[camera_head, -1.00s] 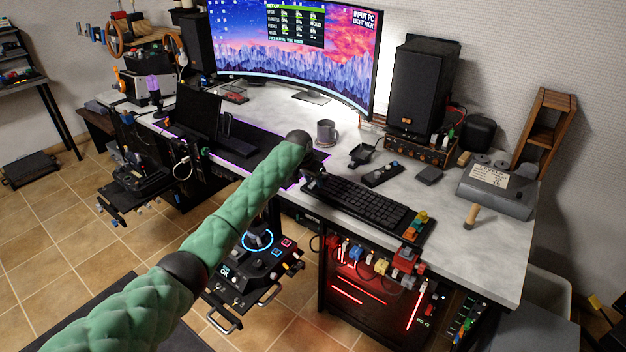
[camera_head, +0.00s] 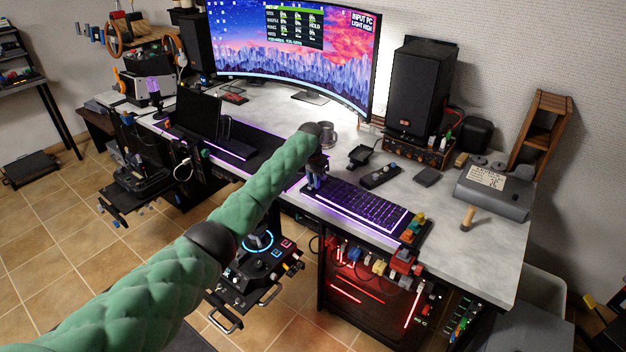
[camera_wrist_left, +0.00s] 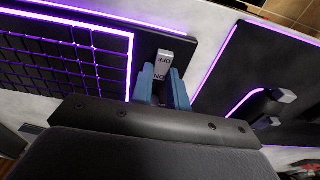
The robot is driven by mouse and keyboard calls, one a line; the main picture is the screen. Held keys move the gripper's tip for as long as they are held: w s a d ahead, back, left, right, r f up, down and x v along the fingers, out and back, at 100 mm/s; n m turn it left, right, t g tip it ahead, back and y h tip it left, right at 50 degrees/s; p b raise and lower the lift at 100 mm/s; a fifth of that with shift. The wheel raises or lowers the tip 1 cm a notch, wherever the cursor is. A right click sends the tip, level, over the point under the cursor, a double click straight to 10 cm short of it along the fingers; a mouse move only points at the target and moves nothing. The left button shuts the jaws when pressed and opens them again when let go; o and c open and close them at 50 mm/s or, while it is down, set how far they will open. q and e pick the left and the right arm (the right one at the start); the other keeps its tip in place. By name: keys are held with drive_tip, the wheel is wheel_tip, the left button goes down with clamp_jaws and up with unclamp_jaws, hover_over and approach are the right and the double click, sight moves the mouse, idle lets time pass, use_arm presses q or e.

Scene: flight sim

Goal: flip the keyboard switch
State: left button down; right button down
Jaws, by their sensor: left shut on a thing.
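The keyboard (camera_head: 360,207) lies on the desk and glows purple; its lit edge and keys (camera_wrist_left: 60,62) fill the left of the left wrist view. The switch (camera_wrist_left: 163,68), a grey block marked OFF and ON, sits on the dark strip beside the keys. My left gripper (camera_wrist_left: 163,88) has its blue fingers on both sides of the switch and is shut on it. In the head view the left gripper (camera_head: 313,182) is at the keyboard's left end, and the switch is hidden behind it. My right gripper is in neither view.
A grey mug (camera_head: 328,133) stands just behind the left gripper. A purple-edged mat (camera_head: 262,165) lies left of the keyboard. Coloured switches (camera_head: 413,228) sit at the keyboard's right end. A large monitor (camera_head: 290,50) stands behind.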

sight(313, 185)
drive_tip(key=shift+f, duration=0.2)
use_arm(q)
drive_tip(key=c, duration=1.4)
unclamp_jaws()
drive_tip(key=shift+o, duration=0.2)
